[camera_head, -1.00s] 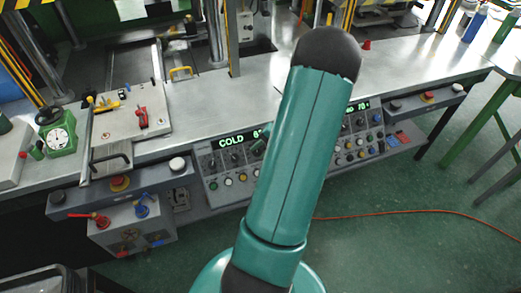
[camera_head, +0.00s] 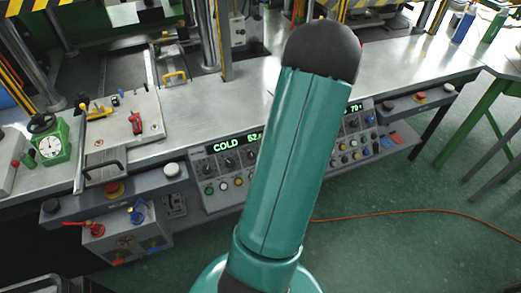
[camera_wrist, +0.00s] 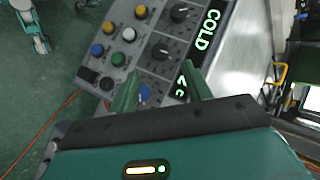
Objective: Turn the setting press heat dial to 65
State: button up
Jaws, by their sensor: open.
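The press control panel (camera_head: 208,196) has a green display (camera_head: 228,145) reading COLD, then a number that looks like 62, partly hidden by my arm. Black dials sit under the display; one dial (camera_head: 230,163) shows left of my arm. In the wrist view the panel is turned, with COLD (camera_wrist: 208,28) at upper right. One black dial (camera_wrist: 180,13) is at the top, and another (camera_wrist: 160,50) lies just beyond the fingertips. My gripper (camera_wrist: 160,72) is open, its two green fingers apart over the panel. I cannot tell whether they touch a dial. The head view hides the gripper behind my arm.
Coloured buttons (camera_wrist: 128,34) fill the panel beside the dials. A second display (camera_head: 354,107) reads about 70 to the right of my arm. A steel bench (camera_head: 200,105) runs behind the panel. An orange cable (camera_head: 400,212) lies on the green floor.

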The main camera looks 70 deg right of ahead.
jog(key=v, duration=0.5)
jog(key=shift+s+r, duration=0.1)
jog(key=shift+r, duration=0.05)
dwell(0.3)
jog(key=w+a+r+n+g, duration=0.2)
jog(key=w+a+r+n, duration=0.3)
jog(key=w+a, duration=0.45)
jog(key=w+a+r+n+g, duration=0.2)
jog(key=w+a+r, duration=0.5)
jog(key=w+a, duration=0.25)
jog(key=s+a+r+n+h, duration=0.1)
jog(key=a+r+n, duration=0.1)
jog(key=a, duration=0.7)
jog(key=s+a+r+n+t, duration=0.1)
jog(key=a+r+n, duration=0.2)
jog(key=a, duration=0.6)
jog(key=s+a+r+n+h, duration=0.1)
jog(key=a+r+n, duration=0.2)
jog(key=a, duration=0.6)
jog(key=shift+n+t+h, duration=0.3)
jog(key=shift+n+t, duration=0.1)
jog(key=shift+n, duration=0.4)
